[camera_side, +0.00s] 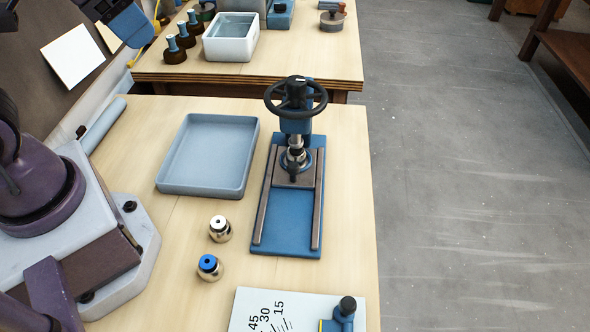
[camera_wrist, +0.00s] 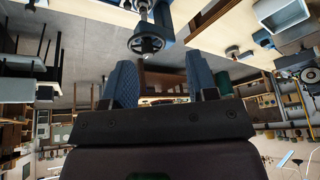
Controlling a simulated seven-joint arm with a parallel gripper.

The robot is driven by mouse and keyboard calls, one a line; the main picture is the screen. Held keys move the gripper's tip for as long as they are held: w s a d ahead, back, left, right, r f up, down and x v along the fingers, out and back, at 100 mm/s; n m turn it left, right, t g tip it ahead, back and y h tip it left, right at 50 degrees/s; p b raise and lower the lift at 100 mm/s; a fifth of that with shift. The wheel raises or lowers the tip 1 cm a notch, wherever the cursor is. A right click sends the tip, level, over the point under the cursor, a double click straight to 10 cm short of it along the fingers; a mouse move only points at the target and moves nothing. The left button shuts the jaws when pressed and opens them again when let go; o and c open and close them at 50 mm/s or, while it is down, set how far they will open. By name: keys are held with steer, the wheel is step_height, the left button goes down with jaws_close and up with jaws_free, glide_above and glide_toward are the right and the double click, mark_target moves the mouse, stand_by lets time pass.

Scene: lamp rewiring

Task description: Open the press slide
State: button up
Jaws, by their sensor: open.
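The press (camera_side: 296,110) stands on the bench in the side view, with a black handwheel on top and a blue base (camera_side: 287,220). Two rails run along the base. The slide (camera_side: 306,181), a brown-grey plate with a small dark knob, sits between the rails at the back, under the ram. The front of the base is bare between the rails. My gripper (camera_wrist: 160,68) shows in the wrist view, its two blue-padded fingers wide apart with nothing between them. The handwheel (camera_wrist: 146,43) appears beyond the fingers, apart from them. The slide is not clear in that view.
A shallow grey-blue tray (camera_side: 170,185) lies left of the press. A silver cylinder (camera_side: 220,229) and a blue-topped one (camera_side: 209,267) stand in front of the tray. A marked white plate (camera_side: 250,310) lies at the front. The bench's right edge is close to the press.

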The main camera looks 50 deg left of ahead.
steer(key=w+d+f+m+g+y, duration=0.3)
steer(key=w+f+m+g+y, duration=0.1)
steer(key=w+f+m, duration=0.15)
steer(key=m+t+y, duration=0.4)
steer(key=m+y, duration=0.5)
steer(key=m, duration=0.3)
glide_toward(293, 171)
steer(key=s+a+r, duration=0.3)
steer(key=a+r, duration=0.4)
steer(key=d+f+m+t, duration=0.2)
steer(key=f+m, duration=0.1)
steer(key=s+d+f+m+t, duration=0.1)
steer(key=d+f+m+t, duration=0.1)
steer(key=f+t, duration=0.1)
steer(key=s+d+f+m+t, duration=0.1)
steer(key=d+f+m+t, duration=0.1)
steer(key=f+m+t, duration=0.1)
steer(key=shift+d+f+m, duration=0.15)
steer(key=shift+f+m, duration=0.2)
steer(key=shift+f, duration=0.3)
steer(key=x, duration=1.3)
steer(key=shift+d+f, duration=0.1)
steer(key=shift+f, duration=0.1)
